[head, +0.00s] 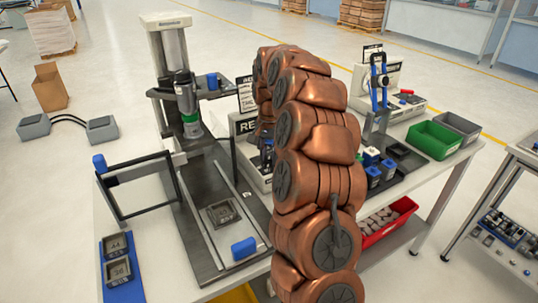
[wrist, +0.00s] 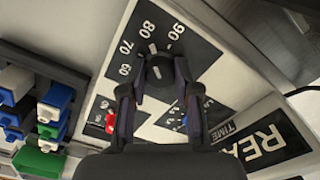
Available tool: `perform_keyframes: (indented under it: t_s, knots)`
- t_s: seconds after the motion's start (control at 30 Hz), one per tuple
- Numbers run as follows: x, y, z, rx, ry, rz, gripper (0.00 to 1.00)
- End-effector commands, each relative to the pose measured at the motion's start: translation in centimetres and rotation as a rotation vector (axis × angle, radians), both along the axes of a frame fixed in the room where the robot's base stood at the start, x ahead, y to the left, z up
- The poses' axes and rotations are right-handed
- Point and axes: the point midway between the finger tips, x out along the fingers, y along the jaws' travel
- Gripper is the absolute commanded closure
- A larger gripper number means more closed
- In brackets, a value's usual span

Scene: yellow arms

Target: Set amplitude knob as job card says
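The dark amplitude knob (wrist: 158,70) sits on a black dial plate (wrist: 186,52) marked 60, 70, 80 and 90 in the wrist view. A small white mark at its edge seems to point near 80. My gripper (wrist: 160,80) has one finger on either side of the knob, tips close to its sides. Whether the fingers touch it I cannot tell. In the head view my copper arm hides most of the pale control box (head: 245,125) and the knob. A dark card (head: 246,95) with white writing stands behind it, partly hidden and too small to read.
A red switch (wrist: 110,123) and a second dial plate (wrist: 212,112) lie close below the knob. A tall press (head: 180,80) stands left of the box, with a blue block (head: 243,249) on its base. A green bin (head: 433,140) is at right.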

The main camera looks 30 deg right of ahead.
Motion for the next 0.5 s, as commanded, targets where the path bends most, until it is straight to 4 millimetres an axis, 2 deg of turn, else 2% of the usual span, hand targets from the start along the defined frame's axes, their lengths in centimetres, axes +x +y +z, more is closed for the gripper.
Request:
perform_keyframes:
  t_s: [0.03,0.23,0.5]
  knots:
    - [0.03,0.01,0.01,0.000,-0.001,0.000,0.80]
    - [0.03,0.02,0.02,0.000,-0.001,0.000,1.00]
    - [0.06,0.02,-0.02,0.000,-0.001,0.021,1.00]
